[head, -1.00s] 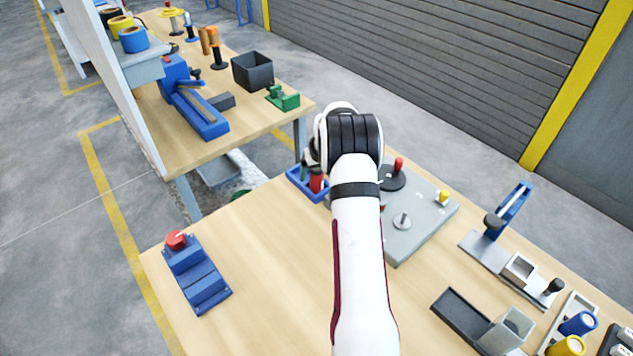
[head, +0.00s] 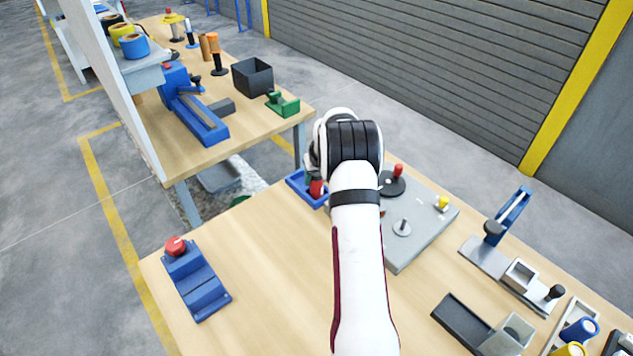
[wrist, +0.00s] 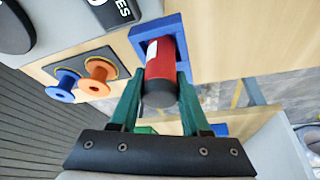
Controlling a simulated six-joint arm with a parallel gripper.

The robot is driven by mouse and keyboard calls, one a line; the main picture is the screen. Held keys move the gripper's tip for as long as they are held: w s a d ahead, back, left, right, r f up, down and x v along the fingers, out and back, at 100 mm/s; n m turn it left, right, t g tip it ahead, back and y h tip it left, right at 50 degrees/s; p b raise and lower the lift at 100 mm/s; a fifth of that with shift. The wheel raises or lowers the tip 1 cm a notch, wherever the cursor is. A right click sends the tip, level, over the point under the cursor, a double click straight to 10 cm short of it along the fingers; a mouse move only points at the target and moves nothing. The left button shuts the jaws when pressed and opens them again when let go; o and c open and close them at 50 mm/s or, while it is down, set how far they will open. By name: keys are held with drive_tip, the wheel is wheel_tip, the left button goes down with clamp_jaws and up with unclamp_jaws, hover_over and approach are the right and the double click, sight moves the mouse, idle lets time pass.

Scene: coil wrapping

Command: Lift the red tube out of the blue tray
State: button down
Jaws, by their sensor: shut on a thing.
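The red tube (wrist: 160,62) has a dark end facing the wrist camera and a small white marking on its side. My gripper (wrist: 160,80) has its two green fingers on either side of the tube, shut on it. The blue tray (wrist: 173,30) lies behind the tube in the wrist view. In the head view, the tube (head: 317,188) shows over the blue tray (head: 296,182), partly covered by my wrist. I cannot tell whether the tube's lower end is clear of the tray.
A grey plate (head: 425,220) with a red-topped knob and a yellow knob stands right of my arm. Blue (wrist: 62,84) and orange (wrist: 96,78) spools sit left in the wrist view. A blue fixture with a red button (head: 190,280) stands at left; bare table lies between.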

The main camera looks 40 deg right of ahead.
drive_tip(key=shift+r, duration=0.85)
drive_tip(key=shift+s+d+r, duration=0.1)
drive_tip(key=shift+s+r, duration=0.05)
drive_tip(key=shift+r, duration=0.5)
drive_tip(key=shift+s+d+r, duration=0.1)
drive_tip(key=shift+s+r, duration=0.05)
drive_tip(key=shift+r, duration=0.45)
drive_tip(key=s+d+r, duration=0.4)
drive_tip(key=s+r, duration=0.2)
drive_tip(key=s, duration=0.4)
drive_tip(key=shift+d+r, duration=0.15)
drive_tip(key=shift+r, duration=0.15)
